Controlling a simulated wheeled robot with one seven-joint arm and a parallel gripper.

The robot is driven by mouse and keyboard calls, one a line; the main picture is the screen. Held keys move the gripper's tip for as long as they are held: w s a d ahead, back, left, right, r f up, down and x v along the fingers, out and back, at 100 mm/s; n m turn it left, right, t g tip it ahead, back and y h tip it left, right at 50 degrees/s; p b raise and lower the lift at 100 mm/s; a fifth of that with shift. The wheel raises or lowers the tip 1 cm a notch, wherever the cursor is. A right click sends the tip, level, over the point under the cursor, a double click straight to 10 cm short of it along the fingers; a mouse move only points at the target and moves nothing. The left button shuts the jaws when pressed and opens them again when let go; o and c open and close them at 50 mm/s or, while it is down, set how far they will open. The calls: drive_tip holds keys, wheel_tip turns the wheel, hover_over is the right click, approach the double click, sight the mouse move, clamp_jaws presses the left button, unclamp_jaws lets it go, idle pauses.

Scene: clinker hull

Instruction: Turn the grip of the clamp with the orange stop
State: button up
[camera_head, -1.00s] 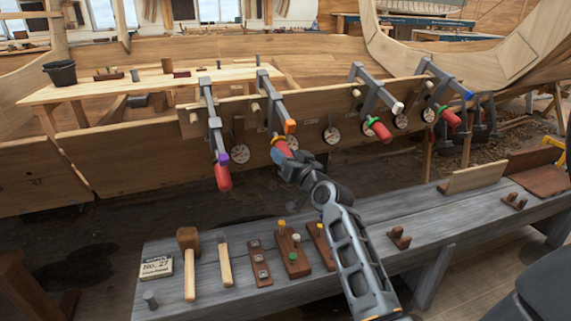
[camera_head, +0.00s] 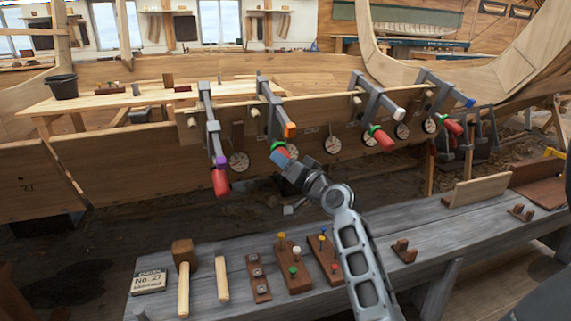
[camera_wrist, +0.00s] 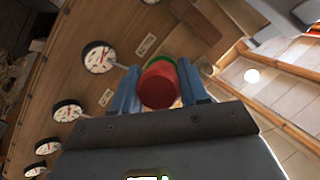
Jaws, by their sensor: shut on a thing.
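The clamp with the orange stop (camera_head: 290,130) hangs over the plank edge, second from the left in the head view. Its red grip (camera_head: 284,151) with a green collar points down toward my gripper (camera_head: 277,160). In the wrist view the round red grip end (camera_wrist: 159,86) sits between the two blue fingers of my gripper (camera_wrist: 155,92), with the green collar (camera_wrist: 166,63) behind it. My gripper is shut on the grip. In the head view the fingers hide part of the grip.
Clamps with a purple stop (camera_head: 220,161), a white stop (camera_head: 398,113) and a blue stop (camera_head: 470,102) hang on the same plank. Dials line the plank below. The grey bench (camera_head: 400,280) in front holds a mallet (camera_head: 183,275) and wooden blocks.

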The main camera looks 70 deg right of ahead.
drive_tip(key=o, duration=1)
drive_tip(key=shift+b+v, duration=0.4)
drive_tip(key=shift+v, duration=3.55)
